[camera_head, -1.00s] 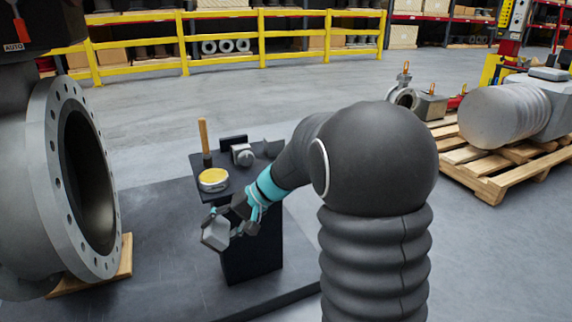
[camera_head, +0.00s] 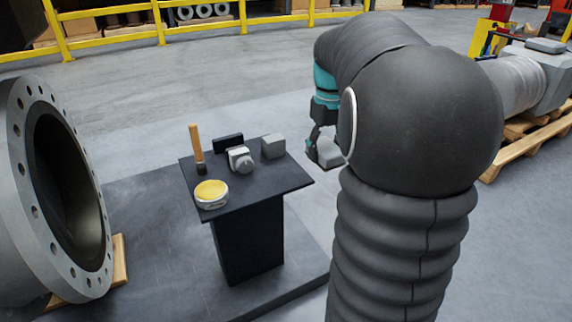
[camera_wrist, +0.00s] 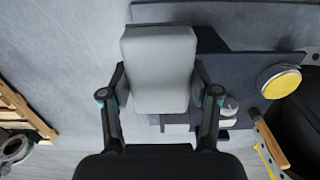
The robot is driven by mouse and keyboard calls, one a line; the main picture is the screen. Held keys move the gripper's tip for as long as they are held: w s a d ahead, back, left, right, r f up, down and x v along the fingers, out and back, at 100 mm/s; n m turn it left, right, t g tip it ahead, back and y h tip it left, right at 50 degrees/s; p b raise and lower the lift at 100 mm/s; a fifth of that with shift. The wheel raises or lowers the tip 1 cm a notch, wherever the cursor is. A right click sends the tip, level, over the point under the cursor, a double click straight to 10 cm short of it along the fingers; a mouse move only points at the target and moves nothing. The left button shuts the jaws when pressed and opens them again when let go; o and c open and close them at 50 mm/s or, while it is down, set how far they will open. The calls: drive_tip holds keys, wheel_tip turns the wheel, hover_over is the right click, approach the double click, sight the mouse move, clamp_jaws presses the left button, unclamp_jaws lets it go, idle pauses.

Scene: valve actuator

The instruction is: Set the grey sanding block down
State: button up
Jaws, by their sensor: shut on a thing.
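The grey sanding block (camera_wrist: 158,68) is held between the two fingers of my gripper (camera_wrist: 160,98) in the wrist view. It is a pale, rounded rectangular block. In the head view the block (camera_head: 329,154) shows low at the gripper's end, right of the small dark table (camera_head: 255,192), off its right edge, partly hidden by my arm. My gripper (camera_head: 322,138) is shut on it. In the wrist view the table (camera_wrist: 234,68) lies below and beyond the block.
On the table stand a yellow-topped tin (camera_head: 211,194), a wooden-handled brush (camera_head: 196,148), a pale fitting (camera_head: 240,160), a dark block (camera_head: 228,142) and a grey cube (camera_head: 273,146). The table's front right is clear. A large flanged pipe (camera_head: 40,190) stands left, a pallet (camera_head: 520,150) right.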

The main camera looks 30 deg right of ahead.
hover_over(290, 174)
wheel_tip(290, 174, down, 7)
drive_tip(key=shift+a+r, duration=0.1)
drive_tip(key=shift+f, duration=2)
drive_tip(key=o, duration=1.3)
drive_tip(key=shift+o, duration=0.2)
wheel_tip(290, 174, up, 11)
drive_tip(key=p, duration=0.1)
drive_tip(key=s+a+r+t, duration=0.2)
drive_tip(key=s+a+r, duration=0.2)
drive_tip(key=s+a, duration=0.3)
drive_tip(key=s+a+f+t, duration=0.1)
drive_tip(key=s+a+f, duration=0.2)
drive_tip(key=s, duration=0.7)
drive_tip(key=s+a+f+t, duration=0.2)
drive_tip(key=s+a, duration=0.4)
drive_tip(key=s, duration=0.5)
drive_tip(key=shift+a+f+t, duration=0.25)
drive_tip(key=shift+f+t, duration=0.05)
drive_tip(key=shift+f, duration=0.35)
